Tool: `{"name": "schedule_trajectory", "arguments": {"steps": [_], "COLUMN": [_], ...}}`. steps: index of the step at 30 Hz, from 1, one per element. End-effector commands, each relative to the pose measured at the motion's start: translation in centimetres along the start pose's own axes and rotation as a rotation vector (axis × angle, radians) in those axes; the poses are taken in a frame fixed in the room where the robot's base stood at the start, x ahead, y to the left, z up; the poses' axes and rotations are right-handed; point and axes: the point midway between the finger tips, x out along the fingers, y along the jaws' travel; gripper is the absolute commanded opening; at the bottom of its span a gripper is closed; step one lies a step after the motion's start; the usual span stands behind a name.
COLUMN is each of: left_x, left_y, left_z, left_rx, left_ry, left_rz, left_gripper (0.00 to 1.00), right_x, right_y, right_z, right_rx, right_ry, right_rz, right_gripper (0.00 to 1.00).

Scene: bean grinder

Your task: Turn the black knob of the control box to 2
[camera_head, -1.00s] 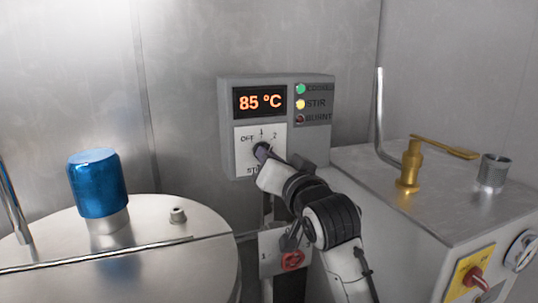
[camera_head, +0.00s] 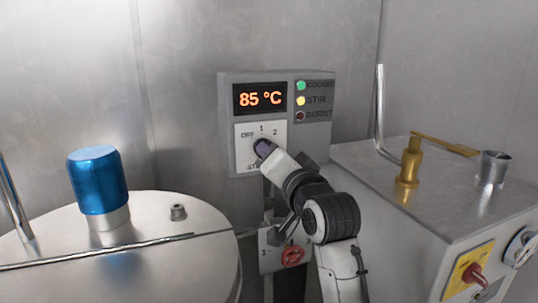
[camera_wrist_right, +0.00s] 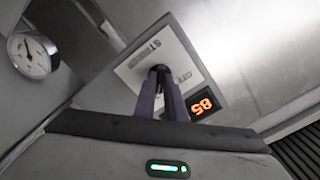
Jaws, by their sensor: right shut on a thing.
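The grey control box (camera_head: 313,140) is on the back wall. Its display reads 85 °C. Its white dial plate (camera_head: 243,157) shows OFF, 1 and 2 around the knob, with a partly covered label below. My right gripper (camera_head: 263,147) reaches in from the lower right and is shut on the black knob; its fingers and wrist hide most of it. In the right wrist view the knob (camera_wrist_right: 160,71) shows dark between the tips of the two fingers. I cannot read where the knob points. My left gripper is not in view.
A green and a yellow lamp are lit on the box. A steel drum lid with a blue cylinder (camera_head: 98,181) is at the left. A metal cabinet with a brass valve (camera_head: 410,163) is at the right. A red knob (camera_head: 292,255) sits below the box.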

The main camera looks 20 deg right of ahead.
Motion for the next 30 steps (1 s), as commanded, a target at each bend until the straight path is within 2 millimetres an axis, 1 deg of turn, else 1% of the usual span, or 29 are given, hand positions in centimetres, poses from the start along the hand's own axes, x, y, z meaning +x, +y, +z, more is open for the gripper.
{"name": "schedule_trajectory", "arguments": {"steps": [2,3,5,6,14,17,20,27,30], "left_x": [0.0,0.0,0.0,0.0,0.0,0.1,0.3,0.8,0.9], "left_y": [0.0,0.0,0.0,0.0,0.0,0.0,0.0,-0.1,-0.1], "left_z": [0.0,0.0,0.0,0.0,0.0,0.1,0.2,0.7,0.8], "left_rx": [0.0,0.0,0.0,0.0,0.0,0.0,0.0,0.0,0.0], "left_ry": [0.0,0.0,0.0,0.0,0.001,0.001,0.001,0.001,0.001], "left_rz": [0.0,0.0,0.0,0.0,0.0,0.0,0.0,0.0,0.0], "left_gripper": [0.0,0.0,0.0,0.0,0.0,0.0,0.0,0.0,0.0], "right_x": [0.0,0.0,0.0,0.0,-0.1,-0.6,-1.9,-6.5,-8.2], "right_y": [0.1,0.1,0.0,0.0,0.0,0.0,0.0,0.1,0.1], "right_z": [-0.1,-0.1,-0.1,-0.1,0.0,0.0,0.1,0.1,0.0], "right_rx": [0.003,0.003,0.002,0.002,0.0,0.001,0.001,0.003,0.002], "right_ry": [0.001,0.001,0.001,0.001,0.001,0.001,0.002,0.002,0.002], "right_rz": [0.001,0.001,0.001,0.001,0.0,-0.001,-0.002,-0.001,0.0], "right_gripper": [0.0,0.17,0.27,0.29,0.29,0.29,0.29,0.29,0.29]}}
